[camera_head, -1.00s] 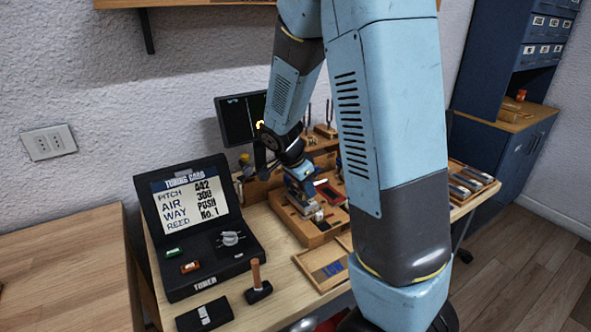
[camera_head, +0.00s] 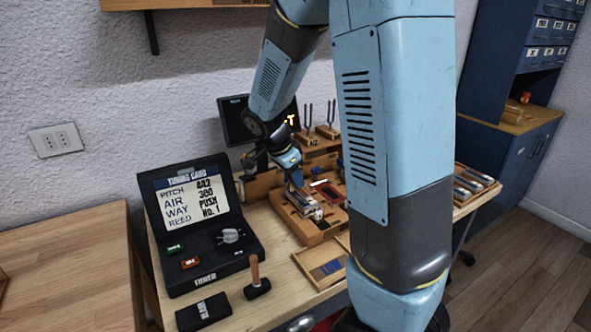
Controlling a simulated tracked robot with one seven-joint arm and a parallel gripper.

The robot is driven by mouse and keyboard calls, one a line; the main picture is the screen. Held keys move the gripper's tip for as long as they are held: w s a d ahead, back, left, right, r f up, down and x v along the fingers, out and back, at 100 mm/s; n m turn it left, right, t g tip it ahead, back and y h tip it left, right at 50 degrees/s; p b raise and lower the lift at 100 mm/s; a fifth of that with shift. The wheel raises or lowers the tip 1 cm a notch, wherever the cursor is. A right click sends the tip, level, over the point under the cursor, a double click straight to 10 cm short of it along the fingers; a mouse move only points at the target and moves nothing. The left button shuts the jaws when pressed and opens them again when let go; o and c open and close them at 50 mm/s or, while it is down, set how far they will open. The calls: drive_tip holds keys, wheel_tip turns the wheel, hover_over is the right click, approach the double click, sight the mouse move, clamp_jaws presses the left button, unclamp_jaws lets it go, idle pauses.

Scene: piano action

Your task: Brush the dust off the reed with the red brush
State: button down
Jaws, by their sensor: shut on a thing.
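My gripper (camera_head: 298,190) is low over the wooden tray (camera_head: 314,238) on the workbench, pointing down. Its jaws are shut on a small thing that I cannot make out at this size. A pale, light-coloured piece (camera_head: 317,213) shows just below and right of the fingertips; I cannot tell whether it touches them. A red strip (camera_head: 332,192) lies in the tray, right of the gripper. I cannot pick out the reed, its dust or the brush with certainty.
An open black tuner case (camera_head: 213,252) with a card stands left of the tray. A hammer (camera_head: 257,283) and a black box (camera_head: 204,312) lie in front. Tuning forks (camera_head: 331,118) and a dark screen (camera_head: 235,120) stand behind. A shallow wooden box (camera_head: 322,268) sits at the front.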

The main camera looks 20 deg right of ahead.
drive_tip(key=shift+r, duration=1.65)
